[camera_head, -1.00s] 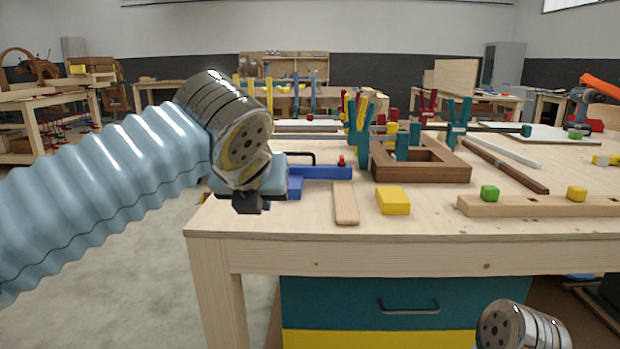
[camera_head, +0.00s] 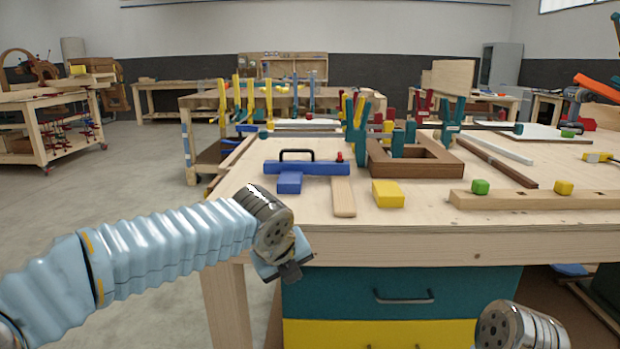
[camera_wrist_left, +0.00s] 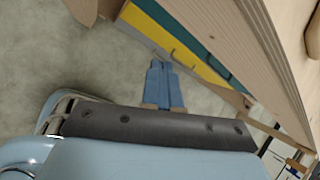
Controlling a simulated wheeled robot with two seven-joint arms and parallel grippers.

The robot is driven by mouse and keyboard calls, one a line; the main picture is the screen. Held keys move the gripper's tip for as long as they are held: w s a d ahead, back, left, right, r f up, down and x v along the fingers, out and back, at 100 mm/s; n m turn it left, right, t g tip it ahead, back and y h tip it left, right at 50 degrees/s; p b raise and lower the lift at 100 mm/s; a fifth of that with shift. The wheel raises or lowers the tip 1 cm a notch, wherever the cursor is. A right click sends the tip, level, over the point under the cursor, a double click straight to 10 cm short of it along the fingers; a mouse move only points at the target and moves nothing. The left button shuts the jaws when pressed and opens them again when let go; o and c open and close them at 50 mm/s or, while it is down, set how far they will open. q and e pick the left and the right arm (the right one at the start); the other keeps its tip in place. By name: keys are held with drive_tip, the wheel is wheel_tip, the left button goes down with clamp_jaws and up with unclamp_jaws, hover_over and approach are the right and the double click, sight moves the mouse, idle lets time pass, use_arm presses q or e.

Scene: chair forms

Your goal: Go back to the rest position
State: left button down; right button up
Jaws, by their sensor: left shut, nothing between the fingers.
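My left gripper (camera_head: 290,272) hangs in front of the workbench's near edge, low and clear of the top, with nothing in it. In the left wrist view its two blue fingers (camera_wrist_left: 162,88) lie close together, with the floor and the bench's drawers beyond. In the head view only the end of my right arm (camera_head: 520,326) shows at the bottom right; its gripper is not visible.
The wooden workbench (camera_head: 420,240) has a teal drawer (camera_head: 340,292) and a yellow drawer below. Open floor (camera_head: 120,190) lies to the left.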

use_arm(q)
drive_tip(key=s+f+n+g+h, duration=0.3)
drive_tip(key=f+n, duration=0.9)
drive_tip(key=f, duration=1.6)
drive_tip(key=s+a+f+n+g, duration=0.1)
drive_tip(key=s+a+f+n, duration=0.2)
drive_tip(key=s+f+n, duration=0.6)
drive_tip(key=s+a+f+n+g, duration=0.1)
drive_tip(key=s+a+f+n, duration=0.3)
drive_tip(key=s+f+n, duration=0.6)
drive_tip(key=shift+s+n+g+y, duration=0.3)
drive_tip(key=shift+s+n, duration=0.3)
drive_tip(key=shift+n, duration=0.1)
